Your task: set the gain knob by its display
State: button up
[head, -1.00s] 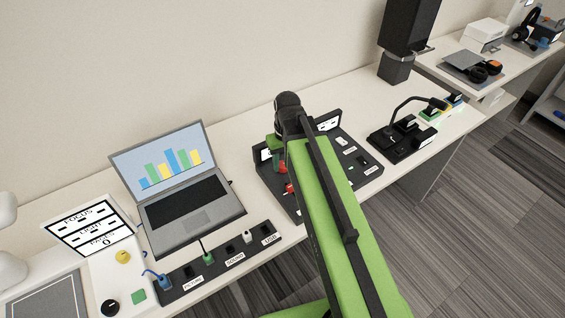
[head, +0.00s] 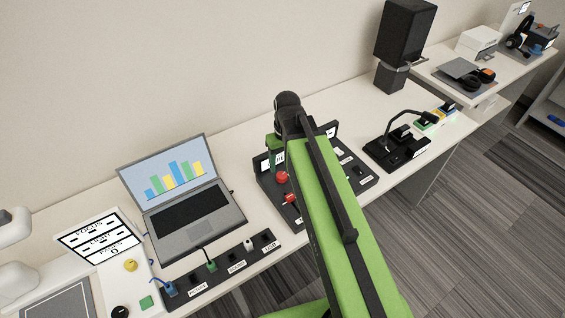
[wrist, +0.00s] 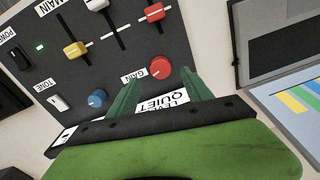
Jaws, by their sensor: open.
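The gain knob (wrist: 160,67) is round and red, with a GAIN label beside it, on a dark control panel (wrist: 75,75) in the wrist view. My gripper (wrist: 160,77) is open, its green fingers on either side of the knob's near edge. I cannot tell whether they touch it. A white display (wrist: 168,103) reading QUIET lies behind the fingers, and its other line is partly hidden by my gripper. In the head view my arm covers much of the panel (head: 265,186).

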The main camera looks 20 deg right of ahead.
aim_at(285, 174)
notch_tip(285, 174, up, 12)
jog(key=p, duration=0.9)
jog(key=shift+d+p, duration=0.3)
jog(key=shift+p, duration=0.1)
jog(key=shift+f, duration=0.2)
